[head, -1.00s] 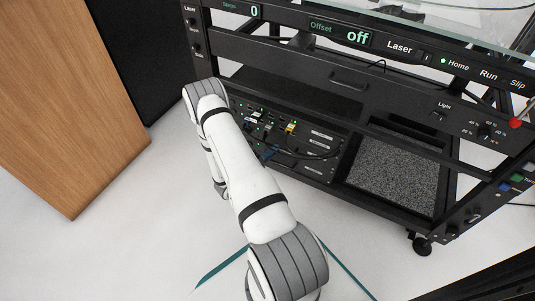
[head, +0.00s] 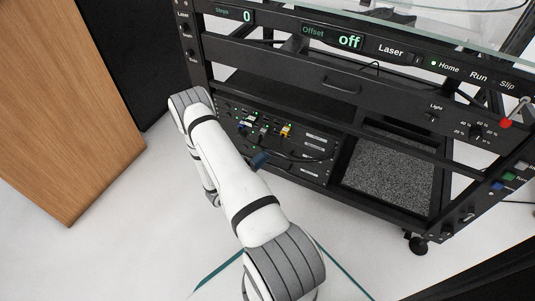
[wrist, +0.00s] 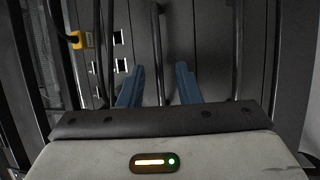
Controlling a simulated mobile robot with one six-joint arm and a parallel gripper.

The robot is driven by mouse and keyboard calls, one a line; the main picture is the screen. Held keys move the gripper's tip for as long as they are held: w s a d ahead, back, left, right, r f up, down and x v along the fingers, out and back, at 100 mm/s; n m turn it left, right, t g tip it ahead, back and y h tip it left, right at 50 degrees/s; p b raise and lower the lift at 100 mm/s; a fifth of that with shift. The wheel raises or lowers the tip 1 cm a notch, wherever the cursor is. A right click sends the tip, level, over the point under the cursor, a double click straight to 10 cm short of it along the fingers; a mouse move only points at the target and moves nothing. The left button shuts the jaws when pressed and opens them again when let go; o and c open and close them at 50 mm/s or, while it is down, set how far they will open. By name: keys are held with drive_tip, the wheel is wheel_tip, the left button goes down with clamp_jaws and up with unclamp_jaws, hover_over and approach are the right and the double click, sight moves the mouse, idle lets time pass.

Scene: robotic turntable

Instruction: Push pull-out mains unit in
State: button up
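A black rack unit with ports, plugged cables and small green lights (head: 300,151) sits low in the turntable frame; it may be the pull-out mains unit. How far it stands out is hard to tell. My gripper (head: 260,160) is in front of this unit, partly hidden by my white arm. In the wrist view my gripper (wrist: 160,86) has two blue fingers apart with a gap between them. They face a dark panel (wrist: 206,40). A thin black bar (wrist: 156,38), perhaps a handle, runs up the panel in line with the gap. I cannot tell whether the fingers touch anything.
A yellow plug (wrist: 82,40) and black cables lie left of the fingers in the wrist view. A grey speckled panel (head: 392,176) fills the lower right bay. A wooden cabinet (head: 65,110) stands at left. White floor (head: 130,235) is clear in front.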

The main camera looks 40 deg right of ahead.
drive_tip(key=a, duration=0.3)
drive_tip(key=a+f+p, duration=0.1)
drive_tip(key=a, duration=0.1)
drive_tip(key=shift+a, duration=0.25)
drive_tip(key=s+a+r+m+g+y+p, duration=0.3)
drive_tip(key=r+p, duration=0.5)
drive_tip(key=r, duration=1)
drive_tip(key=a+r+m+g+y+p, duration=0.1)
drive_tip(key=r+g+y+p, duration=0.5)
drive_tip(key=r, duration=1.2)
drive_tip(key=s+a+r+n+t+y+p, duration=0.1)
drive_tip(key=s+a+r+t+y+p, duration=0.2)
drive_tip(key=r+p, duration=0.4)
drive_tip(key=s+a+r+n+t+y+p, duration=0.2)
drive_tip(key=s+a+r+t+y+p, duration=0.2)
drive_tip(key=r, duration=1.4)
drive_tip(key=s+a+r+n+t+y+p, duration=0.1)
drive_tip(key=s+a+r+t+y+p, duration=0.2)
drive_tip(key=a+r+p, duration=0.6)
wheel_tip(320, 180, up, 3)
drive_tip(key=shift+s+a+r+n+t+y+p, duration=0.2)
drive_tip(key=shift+a+n+t+y+p, duration=0.25)
drive_tip(key=shift+t+p, duration=0.45)
drive_tip(key=shift+d, duration=0.15)
